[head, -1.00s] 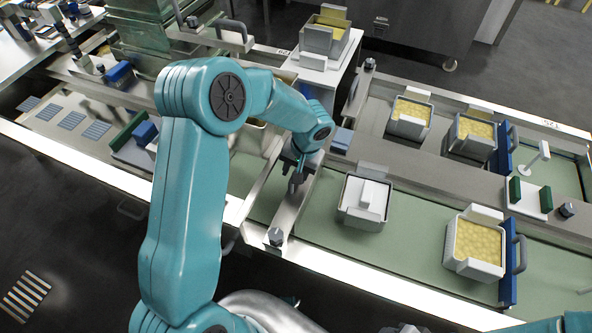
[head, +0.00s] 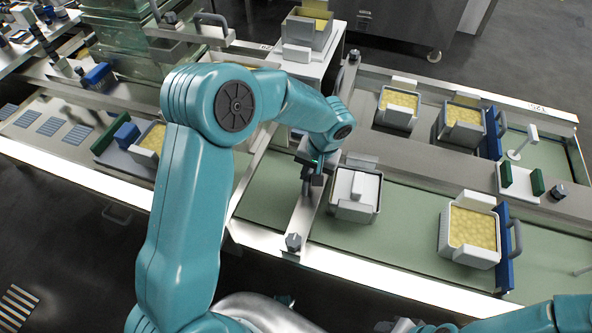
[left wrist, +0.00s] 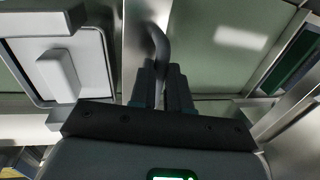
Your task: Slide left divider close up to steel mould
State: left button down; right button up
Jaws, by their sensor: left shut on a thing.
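The left divider (head: 303,219) is a narrow steel bar lying across the green belt in the head view, with a dark knob at its near end. The steel mould (head: 353,208), with a white block on top, stands just right of it. My left gripper (head: 314,178) is over the divider. In the left wrist view its fingers (left wrist: 163,90) are shut on the divider's dark curved handle (left wrist: 157,45). The mould (left wrist: 75,65) is close beside the steel divider there. My right gripper is out of view.
A cheese-filled mould (head: 472,228) stands farther right beside a blue divider (head: 506,250). More filled moulds (head: 398,107) stand on the back lane. Green belt (head: 400,225) lies bare between the steel mould and the filled one.

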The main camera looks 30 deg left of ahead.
aim_at(320, 190)
pick_arm(q)
jog(key=shift+a, duration=0.1)
jog(key=c, duration=1.1)
grip_release()
jog(key=shift+r, duration=0.1)
jog(key=d+r+p, duration=0.1)
jog(key=d+r, duration=0.2)
jog(key=r, duration=1.2)
jog(key=shift+w+r+p, duration=0.4)
jog(key=shift+d, duration=0.1)
